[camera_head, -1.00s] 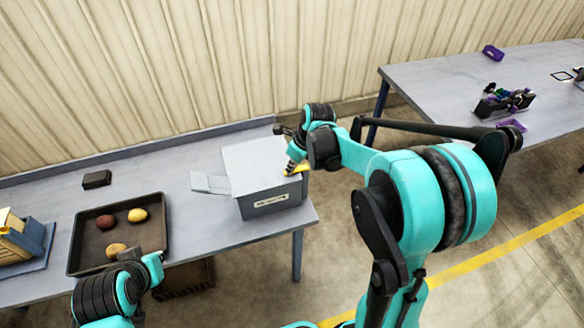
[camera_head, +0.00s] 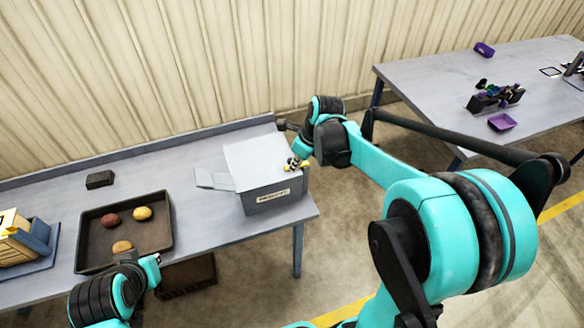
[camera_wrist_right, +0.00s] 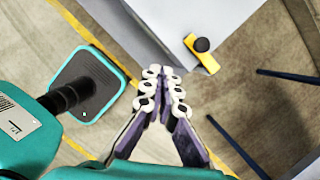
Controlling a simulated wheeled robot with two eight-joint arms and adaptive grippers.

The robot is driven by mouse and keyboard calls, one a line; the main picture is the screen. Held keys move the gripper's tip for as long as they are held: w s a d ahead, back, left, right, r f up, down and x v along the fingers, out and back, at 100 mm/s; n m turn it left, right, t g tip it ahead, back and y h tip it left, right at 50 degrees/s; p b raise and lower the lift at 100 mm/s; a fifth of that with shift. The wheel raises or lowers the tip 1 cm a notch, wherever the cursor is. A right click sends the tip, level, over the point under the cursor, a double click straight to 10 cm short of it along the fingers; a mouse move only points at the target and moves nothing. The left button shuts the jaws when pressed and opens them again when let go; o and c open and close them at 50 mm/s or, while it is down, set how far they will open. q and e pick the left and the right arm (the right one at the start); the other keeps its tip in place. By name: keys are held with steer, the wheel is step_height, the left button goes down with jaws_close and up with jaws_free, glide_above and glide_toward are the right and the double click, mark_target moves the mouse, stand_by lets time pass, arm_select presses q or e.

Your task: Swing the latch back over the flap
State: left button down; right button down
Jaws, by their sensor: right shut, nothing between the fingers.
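A grey box (camera_head: 272,198) with a label on its front stands at the right end of the bench. The yellow latch (camera_head: 290,167) is at the box's right top edge, partly hidden by my right gripper. In the right wrist view the latch (camera_wrist_right: 203,54) is a yellow bar with a black knob, at the box corner, its free end sticking out past the edge. My right gripper (camera_wrist_right: 163,78) is shut and empty, its tips apart from the latch in that view. I cannot make out the flap surely. My left gripper (camera_head: 154,262) is by the tray's front edge; its fingers are unclear.
A dark tray (camera_head: 88,228) holds several potatoes. A pale plate (camera_head: 212,180) sticks out left of the box. A black block (camera_head: 100,180) lies behind the tray, and a second table (camera_head: 430,85) stands at the right. The bench behind the tray is mostly clear.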

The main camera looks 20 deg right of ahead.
steer(key=v, duration=0.5)
steer(key=shift+s+a+p, duration=0.1)
steer(key=shift+a+p, duration=0.3)
steer(key=shift+a, duration=0.1)
steer(key=shift+a, duration=0.1)
steer(key=s+a+f+n+t+b, duration=0.1)
steer(key=s+f+n+b, duration=0.3)
steer(key=n, duration=0.5)
steer(key=s+a+f+n+t+h+b, duration=0.1)
steer(key=s+f+n+b, duration=0.3)
steer(key=n, duration=0.6)
steer(key=s+a+f+n+t+h+b, duration=0.1)
steer(key=s+a+f+n+t+b, duration=0.1)
steer(key=s+f+n+b, duration=0.2)
steer(key=s+n, duration=0.3)
steer(key=n, duration=0.3)
steer(key=shift+a, duration=0.35)
